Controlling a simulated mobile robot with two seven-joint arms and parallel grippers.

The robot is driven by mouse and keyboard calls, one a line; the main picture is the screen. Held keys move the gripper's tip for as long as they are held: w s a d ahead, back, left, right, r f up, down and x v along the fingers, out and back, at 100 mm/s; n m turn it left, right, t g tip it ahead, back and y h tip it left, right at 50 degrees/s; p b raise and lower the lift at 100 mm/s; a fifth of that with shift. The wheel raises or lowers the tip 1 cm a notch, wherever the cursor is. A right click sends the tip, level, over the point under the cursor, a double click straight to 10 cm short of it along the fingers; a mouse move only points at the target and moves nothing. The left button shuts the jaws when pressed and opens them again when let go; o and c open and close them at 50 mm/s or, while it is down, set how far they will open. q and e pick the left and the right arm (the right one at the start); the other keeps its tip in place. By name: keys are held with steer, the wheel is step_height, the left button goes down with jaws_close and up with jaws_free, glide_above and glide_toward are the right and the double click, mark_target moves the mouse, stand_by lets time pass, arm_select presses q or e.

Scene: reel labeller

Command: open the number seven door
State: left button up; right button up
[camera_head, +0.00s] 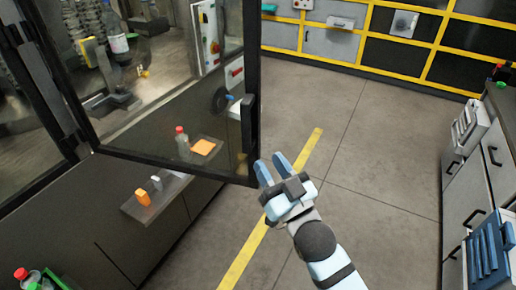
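A glass door with a black frame (180,168) stands swung out from the machine at the upper left. I can read no number seven on it. Its black handle (249,125) is on the right upright of the frame. My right gripper (272,164) is just beyond the door's lower right corner, below the handle. Its two blue fingers are spread with a gap between them, and nothing shows in the gap. Whether a finger touches the frame edge, I cannot tell. My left gripper is not in view.
A ledge (143,212) below the door carries an orange item (142,197). The machine's inside shows a bottle (117,45). Grey drawers (466,190) stand at the right and yellow-framed panels at the back. The floor (385,140) between is clear, with a yellow stripe (243,256).

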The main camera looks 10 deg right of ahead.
steer(key=shift+v, duration=1.1)
steer(key=shift+f, duration=0.1)
steer(key=s+d+f+g+h+p, duration=0.1)
steer(key=s+d+f+g, duration=0.1)
steer(key=f, duration=0.8)
steer(key=s+d+f+g+h+p, duration=0.1)
steer(key=s+f+g, duration=0.4)
steer(key=f, duration=0.5)
steer(key=s+d+f+g+h, duration=0.1)
steer(key=s+d+f+g, duration=0.2)
steer(key=s+f, duration=0.4)
step_height(320, 180, down, 4)
steer(key=shift+d+r+h+p, duration=0.2)
steer(key=shift+d+h+p, duration=0.05)
steer(key=shift+h+p, duration=0.15)
steer(key=shift+w, duration=0.1)
